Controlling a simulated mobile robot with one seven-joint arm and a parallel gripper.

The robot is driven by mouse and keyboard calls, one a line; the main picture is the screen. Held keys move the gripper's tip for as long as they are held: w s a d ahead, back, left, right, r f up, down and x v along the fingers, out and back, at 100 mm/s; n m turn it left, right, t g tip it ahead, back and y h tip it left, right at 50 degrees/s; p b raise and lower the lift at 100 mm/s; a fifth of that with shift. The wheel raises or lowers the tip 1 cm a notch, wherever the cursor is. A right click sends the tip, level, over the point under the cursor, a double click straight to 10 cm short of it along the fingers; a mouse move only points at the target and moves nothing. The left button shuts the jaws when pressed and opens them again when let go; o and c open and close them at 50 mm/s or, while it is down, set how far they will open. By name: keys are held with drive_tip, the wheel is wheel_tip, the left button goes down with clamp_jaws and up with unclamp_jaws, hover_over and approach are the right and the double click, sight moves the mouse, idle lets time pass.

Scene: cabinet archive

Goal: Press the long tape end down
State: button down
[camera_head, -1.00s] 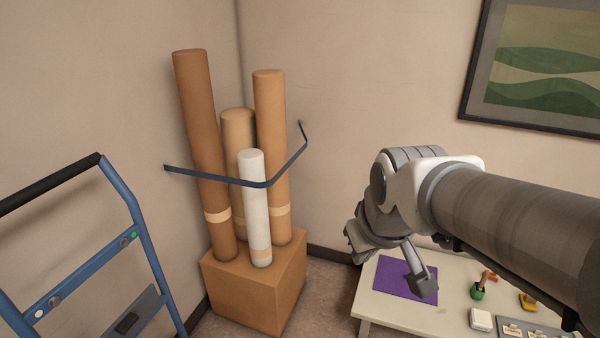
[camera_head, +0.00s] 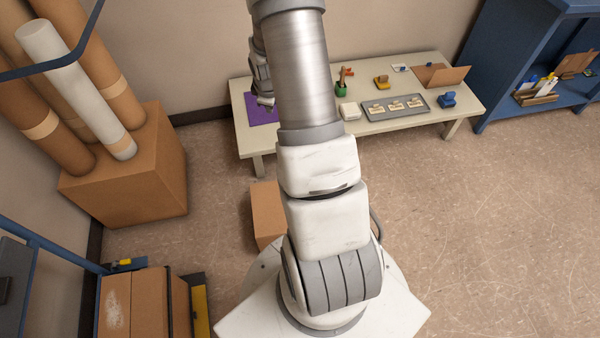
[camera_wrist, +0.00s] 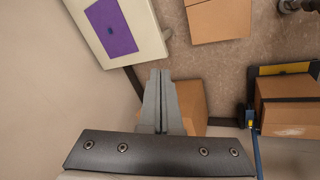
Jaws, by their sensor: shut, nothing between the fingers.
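I cannot make out a long tape end in any view. Pale bands (camera_head: 41,125) wrap the brown tubes in the head view. A cardboard box (camera_head: 133,300) with a whitish patch stands on the blue hand truck at lower left; it also shows at right in the wrist view (camera_wrist: 285,88). My gripper (camera_wrist: 160,73) is shut and empty in the wrist view, its fingertips in front of a brown box (camera_wrist: 191,102). In the head view my gripper (camera_head: 265,101) is partly hidden by my arm and appears over the purple mat (camera_head: 259,112).
A pale table (camera_head: 440,112) holds a grey tray (camera_head: 396,107), a green cup (camera_head: 341,90) and other small items. Another cardboard box (camera_head: 267,212) sits on the floor. Tubes stand in a brown block (camera_head: 140,185) at left. A blue shelf (camera_head: 525,60) is at right; the right floor is clear.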

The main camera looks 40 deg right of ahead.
drive_tip(key=s+d+f+n+b, duration=0.1)
drive_tip(key=s+f+b, duration=0.3)
drive_tip(key=f, duration=1.1)
drive_tip(key=s+d+f+n+b, duration=0.2)
drive_tip(key=s+f+b, duration=0.2)
drive_tip(key=f, duration=1.1)
drive_tip(key=s+d+f+n+b, duration=0.1)
drive_tip(key=s+d+f+b, duration=0.1)
drive_tip(key=f, duration=1.3)
drive_tip(key=shift+s+d+f+g+b, duration=0.15)
drive_tip(key=shift+s+g+b, duration=0.15)
drive_tip(key=shift+s+b, duration=0.7)
drive_tip(key=shift+w+r+p, duration=0.2)
drive_tip(key=shift+r+p, duration=0.1)
drive_tip(key=shift+r, duration=0.15)
drive_tip(key=shift+w+d, duration=0.1)
